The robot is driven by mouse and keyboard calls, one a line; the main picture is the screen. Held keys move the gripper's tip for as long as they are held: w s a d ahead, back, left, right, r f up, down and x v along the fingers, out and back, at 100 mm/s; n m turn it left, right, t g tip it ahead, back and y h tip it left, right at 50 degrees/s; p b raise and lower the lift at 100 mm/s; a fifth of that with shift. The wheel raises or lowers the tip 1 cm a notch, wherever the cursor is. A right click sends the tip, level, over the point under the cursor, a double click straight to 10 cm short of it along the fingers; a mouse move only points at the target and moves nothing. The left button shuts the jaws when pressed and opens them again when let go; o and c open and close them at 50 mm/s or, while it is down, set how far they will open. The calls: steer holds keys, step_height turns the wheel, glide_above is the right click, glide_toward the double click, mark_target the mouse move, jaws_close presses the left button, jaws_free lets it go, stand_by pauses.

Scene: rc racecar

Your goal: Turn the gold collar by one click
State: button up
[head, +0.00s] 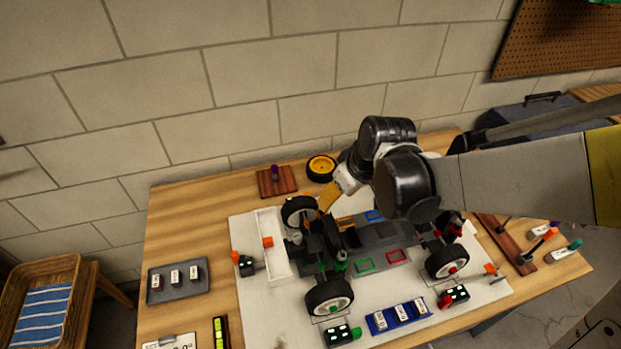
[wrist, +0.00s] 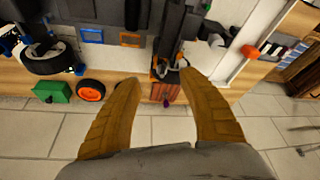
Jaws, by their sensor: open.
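The black RC car (head: 385,238) stands on a white board on the wooden bench in the head view. My gripper (head: 330,197) is over the car's left end, with its tan fingers pointing down. In the wrist view, my gripper (wrist: 160,76) is open, its fingertips wide apart with nothing held between them. A small part with orange edges (wrist: 157,70) shows between and just beyond the fingertips, at the end of the car's dark central body (wrist: 172,30). I cannot tell whether this is the gold collar. My arm hides part of the car in the head view.
A yellow-rimmed wheel (head: 320,168) and a red-brown block (head: 277,182) with a purple-topped peg lie at the bench's back edge. A narrow white tray (head: 272,245) stands left of the car. A grey tray (head: 178,283) holds small parts.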

mark_target(323, 213)
steer(key=b+x, duration=0.4)
steer(key=x, duration=0.8)
steer(key=shift+r, duration=0.1)
jaws_close()
